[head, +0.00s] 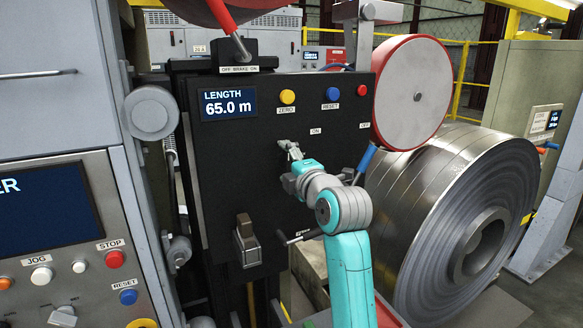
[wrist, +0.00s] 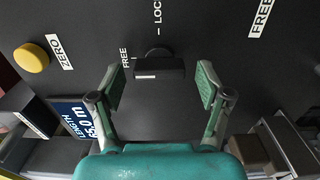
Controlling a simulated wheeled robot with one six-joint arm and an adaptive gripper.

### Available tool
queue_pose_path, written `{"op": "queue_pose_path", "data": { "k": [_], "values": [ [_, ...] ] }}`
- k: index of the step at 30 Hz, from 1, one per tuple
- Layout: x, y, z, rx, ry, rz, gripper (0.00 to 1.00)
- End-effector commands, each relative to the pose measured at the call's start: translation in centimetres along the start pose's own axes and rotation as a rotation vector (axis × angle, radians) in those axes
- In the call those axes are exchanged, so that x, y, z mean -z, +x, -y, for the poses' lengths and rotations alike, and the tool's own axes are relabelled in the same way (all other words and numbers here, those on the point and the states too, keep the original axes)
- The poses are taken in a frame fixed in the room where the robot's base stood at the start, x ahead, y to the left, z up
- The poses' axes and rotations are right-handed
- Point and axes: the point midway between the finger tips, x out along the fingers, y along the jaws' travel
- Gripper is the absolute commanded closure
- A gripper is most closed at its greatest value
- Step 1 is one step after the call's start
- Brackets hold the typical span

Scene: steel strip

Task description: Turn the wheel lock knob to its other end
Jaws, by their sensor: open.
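In the wrist view, a black bar-shaped knob (wrist: 158,68) stands on the dark panel, with a short white mark toward its left end. A FREE label (wrist: 125,58) is just left of it and a LOCK label (wrist: 158,14) above it. My gripper (wrist: 160,78) is open, with one green-padded finger on each side of the knob. Gaps show between both fingers and the knob, so neither appears to touch it. In the head view, my gripper (head: 289,147) is close to the panel below the display, and the knob cannot be made out behind it.
On the panel are a yellow ZERO button (head: 287,97), a blue RESET button (head: 332,94) and a length display (head: 228,104) reading 65.0 m. A brown-black lever (head: 246,238) is lower left. A red-rimmed wheel (head: 411,92) and a steel coil (head: 470,215) stand right.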

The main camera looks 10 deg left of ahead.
Motion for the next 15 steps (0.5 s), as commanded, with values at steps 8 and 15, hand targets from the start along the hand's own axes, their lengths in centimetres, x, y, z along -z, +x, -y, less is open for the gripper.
{"op": "queue_pose_path", "data": {
  "k": [8,15],
  "values": [
    [0.0,-3.6,0.1,-0.001,0.0,0.001,0.23],
    [0.0,-8.4,0.0,-0.001,0.0,0.001,0.23]
  ]
}}
